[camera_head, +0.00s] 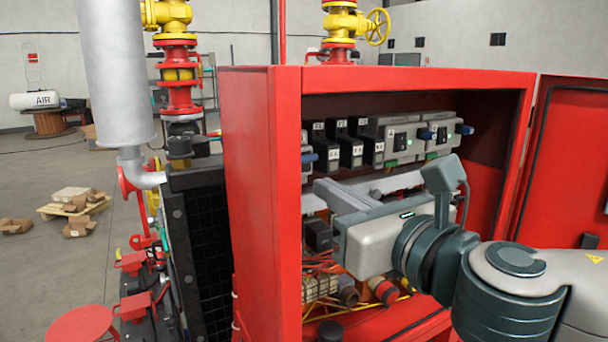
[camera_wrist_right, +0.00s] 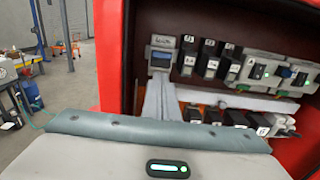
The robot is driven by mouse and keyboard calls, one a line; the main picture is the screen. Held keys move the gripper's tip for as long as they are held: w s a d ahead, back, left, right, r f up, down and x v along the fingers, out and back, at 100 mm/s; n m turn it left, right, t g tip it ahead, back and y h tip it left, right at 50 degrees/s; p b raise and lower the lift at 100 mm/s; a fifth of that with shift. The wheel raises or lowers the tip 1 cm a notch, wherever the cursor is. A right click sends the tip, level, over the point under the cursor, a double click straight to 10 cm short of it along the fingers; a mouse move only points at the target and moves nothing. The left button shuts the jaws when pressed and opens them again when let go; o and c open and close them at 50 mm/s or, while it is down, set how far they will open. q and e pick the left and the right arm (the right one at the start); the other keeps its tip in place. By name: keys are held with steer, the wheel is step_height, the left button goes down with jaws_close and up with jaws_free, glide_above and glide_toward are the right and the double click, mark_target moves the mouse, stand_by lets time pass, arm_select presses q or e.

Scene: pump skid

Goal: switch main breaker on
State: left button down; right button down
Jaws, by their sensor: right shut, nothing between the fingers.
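The red cabinet (camera_head: 258,170) stands open with a row of breakers inside. In the right wrist view, a wide grey unit with a dark toggle (camera_wrist_right: 161,57) sits at the left end of the row; it looks like the main breaker, but its label is too blurred to read surely. In the head view the cabinet's front post hides most of it. My right gripper (camera_head: 322,187) is inside the cabinet, shut and empty. Its fingertips (camera_wrist_right: 160,85) also show in the right wrist view, just below the grey unit; whether they touch it is unclear. My left gripper is not in view.
Several black breakers (camera_head: 350,150) and grey units with green lights (camera_head: 398,138) fill the row to the right. A grey duct (camera_head: 390,183) runs below them. The open red door (camera_head: 570,165) stands at right. Wiring (camera_head: 322,265) lies below my gripper.

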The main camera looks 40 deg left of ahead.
steer(key=v, duration=0.3)
steer(key=shift+f+b, duration=0.1)
steer(key=shift+b, duration=0.3)
steer(key=shift+w+a, duration=0.1)
steer(key=shift+a, duration=0.05)
stand_by(0.3)
